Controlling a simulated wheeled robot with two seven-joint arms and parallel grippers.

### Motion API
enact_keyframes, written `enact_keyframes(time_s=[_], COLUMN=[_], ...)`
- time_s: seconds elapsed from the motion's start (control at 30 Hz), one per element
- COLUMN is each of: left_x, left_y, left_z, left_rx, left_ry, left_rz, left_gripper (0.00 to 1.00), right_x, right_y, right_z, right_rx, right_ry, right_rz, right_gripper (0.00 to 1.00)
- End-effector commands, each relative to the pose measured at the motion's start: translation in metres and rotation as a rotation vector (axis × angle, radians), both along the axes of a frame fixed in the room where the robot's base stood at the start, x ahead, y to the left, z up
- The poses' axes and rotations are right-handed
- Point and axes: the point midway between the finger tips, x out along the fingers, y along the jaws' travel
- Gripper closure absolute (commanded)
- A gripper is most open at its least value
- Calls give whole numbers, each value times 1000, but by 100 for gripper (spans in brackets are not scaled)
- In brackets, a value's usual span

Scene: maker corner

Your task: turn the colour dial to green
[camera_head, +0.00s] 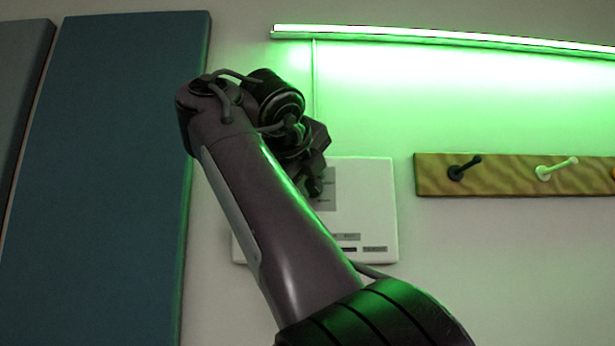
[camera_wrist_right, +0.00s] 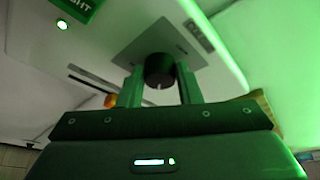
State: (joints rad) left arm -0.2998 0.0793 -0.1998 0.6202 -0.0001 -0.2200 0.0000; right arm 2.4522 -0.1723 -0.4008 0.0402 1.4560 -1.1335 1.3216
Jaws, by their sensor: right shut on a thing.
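A white wall panel (camera_head: 372,205) hangs below a light bar, mostly hidden behind my right arm in the head view. The right wrist view shows a dark round dial (camera_wrist_right: 160,68) on a grey plate (camera_wrist_right: 132,51) of this panel. A small pale mark shows on the dial's edge. My right gripper (camera_wrist_right: 160,84) is shut on the dial, one finger on each side of it. In the head view the right gripper (camera_head: 315,184) is at the panel, and the dial is hidden. The light bar (camera_head: 450,38) glows green. My left gripper is not in view.
A wooden peg rack (camera_head: 510,175) is on the wall to the right of the panel. A blue wall board (camera_head: 110,180) stands at the left.

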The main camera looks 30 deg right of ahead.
Motion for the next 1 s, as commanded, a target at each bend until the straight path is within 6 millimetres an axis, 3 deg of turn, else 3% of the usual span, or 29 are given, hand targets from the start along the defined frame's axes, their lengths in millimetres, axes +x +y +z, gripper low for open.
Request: enact_keyframes(time_s=[0.5, 0.53, 0.67, 1.0], left_x=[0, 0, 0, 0], left_y=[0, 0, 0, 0], left_z=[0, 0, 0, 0], left_rx=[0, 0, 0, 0], left_ry=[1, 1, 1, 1], left_rz=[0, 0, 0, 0], left_gripper=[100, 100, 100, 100], right_x=[1, 1, 1, 0], right_y=[-1, -1, -1, 1], right_z=[-3, -3, -2, 0], right_rx=[20, 20, 18, 14], right_ry=[-4, -4, -5, -7], right_rz=[1, 1, 1, 0], right_gripper=[92, 65, 48, 47])
